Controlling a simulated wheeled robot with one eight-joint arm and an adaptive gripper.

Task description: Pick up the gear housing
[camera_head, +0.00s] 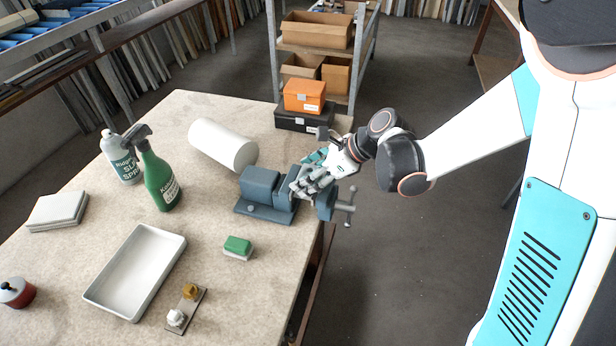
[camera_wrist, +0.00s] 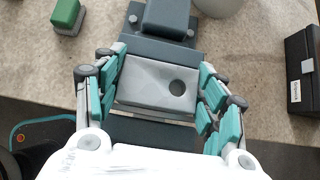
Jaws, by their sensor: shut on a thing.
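The gear housing is a grey block with a round dark hole, seen in the wrist view (camera_wrist: 145,88). It lies between the jaws of a blue-grey bench vise (camera_head: 259,187), which also shows in the wrist view (camera_wrist: 165,50). My gripper (camera_head: 306,181) is over the vise, with its teal-padded fingers on the left and right sides of the housing in the wrist view (camera_wrist: 161,80). It is shut on the housing. In the head view my fingers hide most of the housing. I cannot tell whether it is clear of the vise.
Behind the vise are a white roll (camera_head: 222,145), an orange box (camera_head: 304,96) and a black case (camera_head: 300,121). The vise handle (camera_head: 350,206) overhangs the table's right edge.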

